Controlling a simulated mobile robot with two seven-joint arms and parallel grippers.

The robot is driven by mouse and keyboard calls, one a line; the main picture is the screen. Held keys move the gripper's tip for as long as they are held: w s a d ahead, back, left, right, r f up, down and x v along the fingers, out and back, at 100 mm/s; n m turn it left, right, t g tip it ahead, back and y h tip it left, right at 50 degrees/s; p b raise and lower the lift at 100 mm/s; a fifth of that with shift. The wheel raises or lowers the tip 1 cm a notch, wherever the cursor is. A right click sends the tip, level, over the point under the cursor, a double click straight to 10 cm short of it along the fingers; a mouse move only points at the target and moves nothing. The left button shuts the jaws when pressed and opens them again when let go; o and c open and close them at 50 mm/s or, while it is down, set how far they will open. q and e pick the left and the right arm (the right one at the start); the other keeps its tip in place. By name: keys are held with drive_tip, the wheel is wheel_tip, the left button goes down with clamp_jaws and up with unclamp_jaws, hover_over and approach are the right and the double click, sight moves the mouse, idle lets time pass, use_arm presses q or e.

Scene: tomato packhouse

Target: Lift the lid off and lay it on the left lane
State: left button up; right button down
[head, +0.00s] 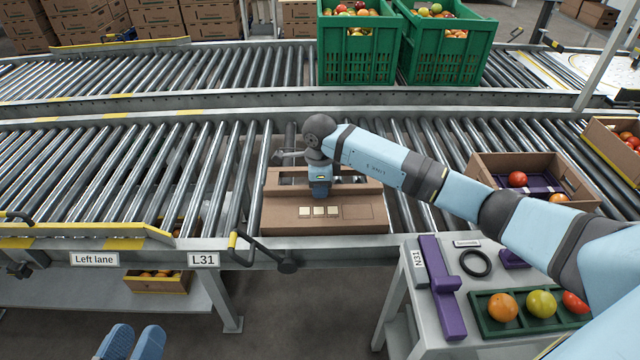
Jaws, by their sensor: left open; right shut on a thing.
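A brown cardboard lid (350,213) with several pale square labels and an outlined rectangle lies over the rollers near the middle of the near conveyor. Slots show along its far part; the box beneath is largely hidden, and I cannot tell whether the lid is clear of it. My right gripper (320,190) points down, shut on the lid at its middle. The left lane (110,185) is the bare roller stretch on the left, above the sign "Left lane" (95,259). My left gripper (132,340) shows only two blue fingertips at the bottom edge, apart and empty.
A yellow-edged guide rail (100,230) and a black lever (262,250) line the near edge. An open carton with tomatoes (480,165) stands right. A side table (420,318) holds a purple tool (443,290) and a green tomato tray (483,328). Green crates (357,55) stand behind.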

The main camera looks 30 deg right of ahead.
idle(0.3)
drive_tip(key=c, duration=0.9)
unclamp_jaws()
drive_tip(key=c, duration=0.4)
drive_tip(key=shift+o, duration=0.2)
drive_tip(key=shift+r+p, duration=2.3)
drive_tip(key=shift+r, duration=0.7)
drive_tip(key=shift+s+f, duration=0.1)
drive_tip(key=shift+f, duration=0.05)
